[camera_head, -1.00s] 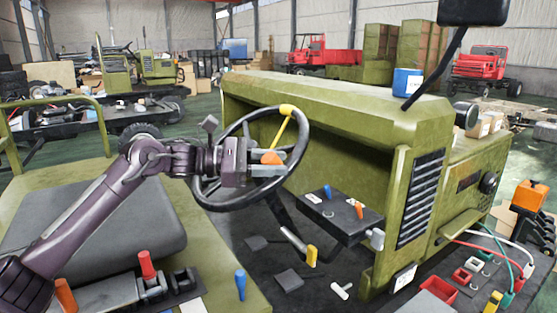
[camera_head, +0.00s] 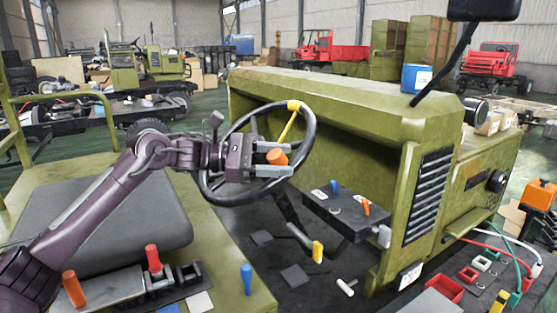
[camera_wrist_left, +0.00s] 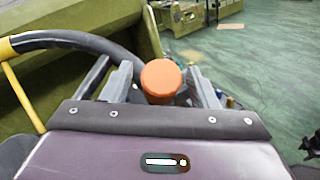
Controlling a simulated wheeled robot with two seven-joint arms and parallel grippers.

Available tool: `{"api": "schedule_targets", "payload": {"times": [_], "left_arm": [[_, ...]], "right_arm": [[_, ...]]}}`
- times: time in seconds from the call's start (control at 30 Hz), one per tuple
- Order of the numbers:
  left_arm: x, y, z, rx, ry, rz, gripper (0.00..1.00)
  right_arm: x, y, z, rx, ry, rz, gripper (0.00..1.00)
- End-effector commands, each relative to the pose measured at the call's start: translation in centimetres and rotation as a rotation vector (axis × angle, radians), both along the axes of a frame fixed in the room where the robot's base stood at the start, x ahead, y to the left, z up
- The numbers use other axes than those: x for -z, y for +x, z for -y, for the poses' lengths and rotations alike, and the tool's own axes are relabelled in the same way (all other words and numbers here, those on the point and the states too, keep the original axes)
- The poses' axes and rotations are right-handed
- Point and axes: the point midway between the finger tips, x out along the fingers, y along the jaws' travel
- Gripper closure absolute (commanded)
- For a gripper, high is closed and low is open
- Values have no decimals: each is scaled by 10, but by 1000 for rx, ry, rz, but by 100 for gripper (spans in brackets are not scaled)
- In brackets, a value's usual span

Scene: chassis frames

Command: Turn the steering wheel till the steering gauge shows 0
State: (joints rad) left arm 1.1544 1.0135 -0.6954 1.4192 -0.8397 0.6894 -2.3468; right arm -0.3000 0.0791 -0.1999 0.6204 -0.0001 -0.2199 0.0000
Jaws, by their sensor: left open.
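The steering wheel (camera_head: 309,142) is black with one yellow spoke (camera_head: 287,124) running to a yellow mark at the top of the rim. It also shows in the left wrist view (camera_wrist_left: 72,40), at the left. An orange knob (camera_head: 277,157) sits at the wheel, near its middle in the head view. My left gripper (camera_head: 270,160) is open at the knob. In the left wrist view its grey fingers (camera_wrist_left: 162,88) stand on either side of the knob (camera_wrist_left: 160,80), with small gaps. I cannot make out a steering gauge or its reading. My right gripper is not in view.
The olive dashboard (camera_head: 330,95) stands behind the wheel. A black box with levers (camera_head: 348,212) is below right of it. The seat (camera_head: 110,225) lies under my left arm. Orange and red levers (camera_head: 153,258) stand in front, near a blue lever (camera_head: 246,279).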

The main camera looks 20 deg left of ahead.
Motion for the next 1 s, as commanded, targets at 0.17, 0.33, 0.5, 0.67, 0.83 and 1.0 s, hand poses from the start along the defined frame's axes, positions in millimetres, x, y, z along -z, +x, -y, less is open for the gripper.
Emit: {"api": "schedule_targets", "payload": {"times": [0.17, 0.33, 0.5, 0.67, 0.83, 1.0], "left_arm": [[1, -9, -22, -5, 2, 3, 46], [-1, -22, -49, -4, 2, 2, 46], [-4, -29, -66, -3, 1, 0, 46], [-6, -32, -70, -1, 0, -1, 46], [-6, -32, -70, -1, 0, -1, 46], [-6, -31, -70, -1, 1, 0, 46]], "right_arm": [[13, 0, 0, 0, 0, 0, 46], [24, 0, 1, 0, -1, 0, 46], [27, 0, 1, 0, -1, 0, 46], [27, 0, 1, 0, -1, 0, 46], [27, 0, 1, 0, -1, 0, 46], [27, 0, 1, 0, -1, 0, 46]]}}
